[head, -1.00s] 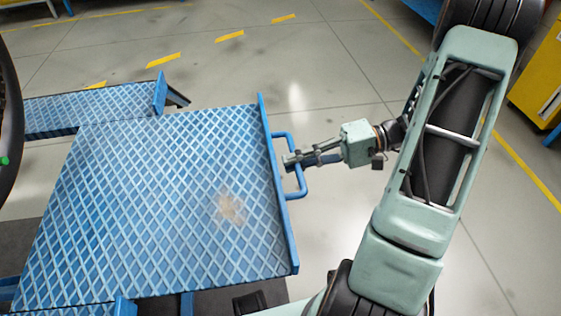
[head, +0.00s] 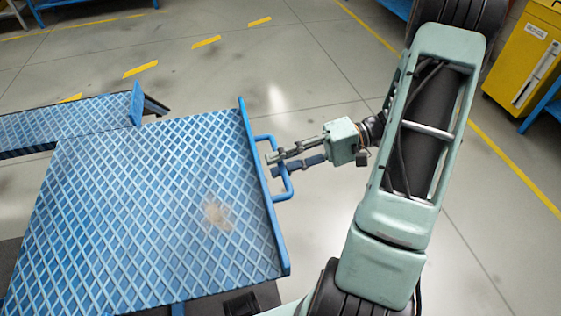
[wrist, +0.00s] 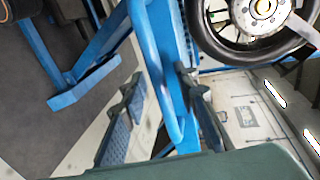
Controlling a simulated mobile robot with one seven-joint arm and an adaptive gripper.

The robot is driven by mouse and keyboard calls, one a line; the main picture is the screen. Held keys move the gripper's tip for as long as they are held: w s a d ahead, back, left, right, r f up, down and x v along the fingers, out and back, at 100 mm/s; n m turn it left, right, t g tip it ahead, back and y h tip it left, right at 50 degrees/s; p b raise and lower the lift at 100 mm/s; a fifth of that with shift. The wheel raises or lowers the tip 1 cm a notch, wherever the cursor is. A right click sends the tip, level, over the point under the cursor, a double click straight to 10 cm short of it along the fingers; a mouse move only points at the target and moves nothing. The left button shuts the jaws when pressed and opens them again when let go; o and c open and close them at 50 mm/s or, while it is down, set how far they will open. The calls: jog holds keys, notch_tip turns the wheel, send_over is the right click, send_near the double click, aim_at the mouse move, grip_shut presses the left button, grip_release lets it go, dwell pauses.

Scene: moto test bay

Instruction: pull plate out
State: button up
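The plate (head: 150,210) is a blue diamond-pattern panel with a raised right edge and a worn pale patch. A blue U-shaped handle (head: 289,184) sticks out from that edge. My gripper (head: 271,165) is at the handle from the right, with its fingers apart. In the wrist view the blue handle bar (wrist: 166,75) passes between the two fingers of my gripper (wrist: 158,84). A gap shows between the bar and the left finger; the right finger is close to the bar, and I cannot tell whether it touches.
A narrower blue ramp (head: 75,118) lies at the plate's upper left. A yellow cabinet (head: 525,65) stands at the upper right. A spoked wheel with a black tyre (wrist: 250,20) shows in the wrist view. The grey floor right of the plate is clear around my arm.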

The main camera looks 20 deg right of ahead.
jog(key=v, duration=1.2)
